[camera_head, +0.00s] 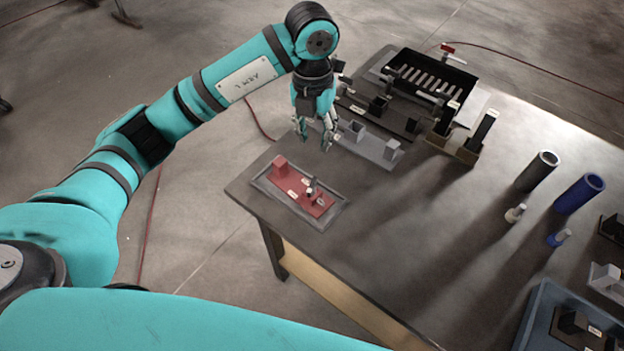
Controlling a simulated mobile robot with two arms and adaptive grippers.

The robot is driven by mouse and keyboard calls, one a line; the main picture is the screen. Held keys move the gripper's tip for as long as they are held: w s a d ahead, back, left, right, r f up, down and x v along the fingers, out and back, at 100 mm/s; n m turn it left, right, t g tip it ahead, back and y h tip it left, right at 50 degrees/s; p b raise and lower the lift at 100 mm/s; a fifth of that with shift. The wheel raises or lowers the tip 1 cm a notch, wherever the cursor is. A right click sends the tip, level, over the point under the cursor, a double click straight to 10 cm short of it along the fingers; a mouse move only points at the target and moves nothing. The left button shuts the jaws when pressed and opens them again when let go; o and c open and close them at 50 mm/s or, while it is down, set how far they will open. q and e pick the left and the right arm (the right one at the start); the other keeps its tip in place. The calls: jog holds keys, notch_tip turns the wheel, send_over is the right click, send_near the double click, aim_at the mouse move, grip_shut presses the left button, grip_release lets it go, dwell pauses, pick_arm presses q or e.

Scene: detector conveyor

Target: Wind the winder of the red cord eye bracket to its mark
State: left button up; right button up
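A red bracket (296,186) lies in a shallow grey tray (330,219) at the table's near left corner. It has a red block at its far left end and small white labels. A small dark upright piece (312,186), possibly the winder, stands at its right end. The mark is too small to make out. My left gripper (314,141) hangs pointing down above the table, beyond the red bracket and apart from it. Its two fingers are spread with nothing seen between them. My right gripper is out of view.
A grey bracket plate (366,146) lies close to the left gripper. Behind it are dark fixtures and a black slotted tray (432,75). A dark cylinder (537,171) and a blue cylinder (580,193) stand at right, above a blue bin (530,316). The middle table is clear.

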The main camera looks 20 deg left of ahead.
aim_at(312, 184)
pick_arm(q)
jog(key=f+p, duration=0.1)
jog(key=f, duration=0.4)
jog(key=f+p, duration=0.2)
jog(key=f, duration=0.4)
jog(key=f+p, duration=0.1)
jog(key=f, duration=0.5)
jog(key=shift+a+f+p, duration=0.1)
jog(key=shift+a+p, duration=0.15)
jog(key=shift+p, duration=0.15)
jog(key=shift+c, duration=0.3)
grip_shut()
